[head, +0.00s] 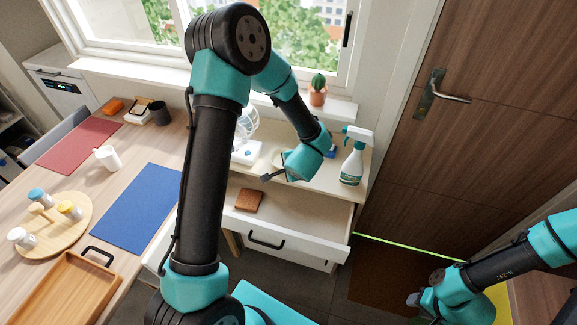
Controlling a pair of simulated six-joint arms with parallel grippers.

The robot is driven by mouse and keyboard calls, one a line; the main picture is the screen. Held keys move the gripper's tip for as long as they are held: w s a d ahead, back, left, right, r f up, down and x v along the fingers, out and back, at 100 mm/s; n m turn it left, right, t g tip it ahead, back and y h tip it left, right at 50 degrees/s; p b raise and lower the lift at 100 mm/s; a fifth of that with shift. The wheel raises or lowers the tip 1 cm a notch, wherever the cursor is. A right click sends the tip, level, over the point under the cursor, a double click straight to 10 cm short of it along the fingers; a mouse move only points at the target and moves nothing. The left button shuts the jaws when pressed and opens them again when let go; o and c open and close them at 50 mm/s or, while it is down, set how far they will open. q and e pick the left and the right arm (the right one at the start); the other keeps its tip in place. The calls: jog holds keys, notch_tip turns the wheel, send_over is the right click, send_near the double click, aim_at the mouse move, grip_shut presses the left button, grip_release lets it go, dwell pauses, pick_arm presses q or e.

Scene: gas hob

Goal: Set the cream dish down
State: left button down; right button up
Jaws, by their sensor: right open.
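A small cream, rounded shape that looks like the cream dish (276,159) shows on or just above the cabinet top, partly hidden behind my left gripper. My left gripper (267,177) is over the front edge of the cabinet top, close to the dish. Its dark fingers show only in part, and I cannot tell whether they touch the dish. My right gripper (412,299) is low at the lower right, open and away from the dish.
A white fan (245,150) and a spray bottle (354,164) stand on the cabinet top (345,184). The drawer (315,213) below is open with a brown item (249,200) inside. A potted cactus (317,93) stands on the sill. A wooden table with a blue mat (138,208) is at left.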

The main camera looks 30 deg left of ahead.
pick_arm(q)
jog(key=shift+f, duration=0.1)
jog(key=c, duration=1.3)
grip_release()
jog(key=v, duration=1.2)
